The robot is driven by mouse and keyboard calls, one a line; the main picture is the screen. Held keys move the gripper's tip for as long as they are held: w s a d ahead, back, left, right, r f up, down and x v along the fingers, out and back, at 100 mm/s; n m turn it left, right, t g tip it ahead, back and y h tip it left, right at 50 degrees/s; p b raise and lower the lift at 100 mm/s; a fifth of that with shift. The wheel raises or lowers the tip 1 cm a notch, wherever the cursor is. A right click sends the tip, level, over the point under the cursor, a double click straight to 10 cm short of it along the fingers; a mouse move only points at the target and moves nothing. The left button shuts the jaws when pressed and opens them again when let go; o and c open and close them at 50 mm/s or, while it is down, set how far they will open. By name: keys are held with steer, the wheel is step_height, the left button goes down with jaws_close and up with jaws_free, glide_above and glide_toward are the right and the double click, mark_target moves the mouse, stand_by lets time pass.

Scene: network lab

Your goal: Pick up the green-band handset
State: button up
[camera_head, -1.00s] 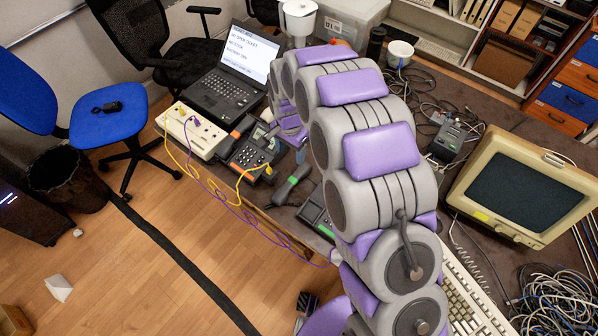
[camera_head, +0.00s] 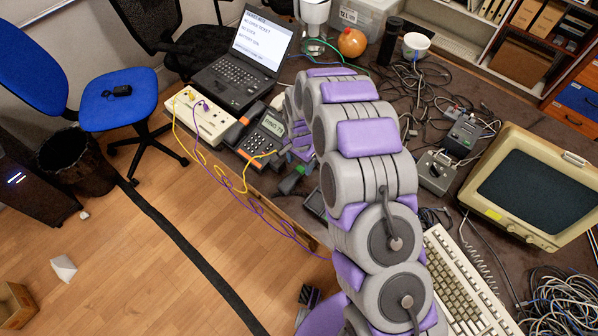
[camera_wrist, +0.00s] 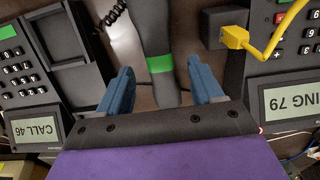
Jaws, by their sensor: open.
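The green-band handset is dark grey with a bright green band; in the wrist view the handset (camera_wrist: 160,64) lies upright in the picture, its lower end near my gripper's palm. My gripper (camera_wrist: 160,75) is open, with one blue finger on each side of the handset. I cannot tell whether the fingers are level with it or above it. In the head view the handset (camera_head: 291,183) shows in part beside the desk's front edge, and my arm hides the rest. A phone (camera_wrist: 38,118) reading "CALL 46" with an empty cradle is at left in the wrist view.
A second phone (camera_head: 262,138) with a yellow cable stands left of my gripper. A beige box (camera_head: 205,118) and a laptop (camera_head: 245,65) are beyond it. A keyboard (camera_head: 462,285) and monitor (camera_head: 535,190) are right of my arm. Purple and yellow cables hang off the desk edge.

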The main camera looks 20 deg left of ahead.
mark_target(300, 169)
step_height(300, 169, down, 4)
steer(key=shift+d+r+b, duration=0.1)
steer(key=shift+b, duration=0.5)
steer(key=shift+f, duration=0.3)
steer(key=shift+a, duration=0.25)
steer(key=shift+c, duration=0.5)
steer(key=shift+d+r, duration=0.1)
jaws_close()
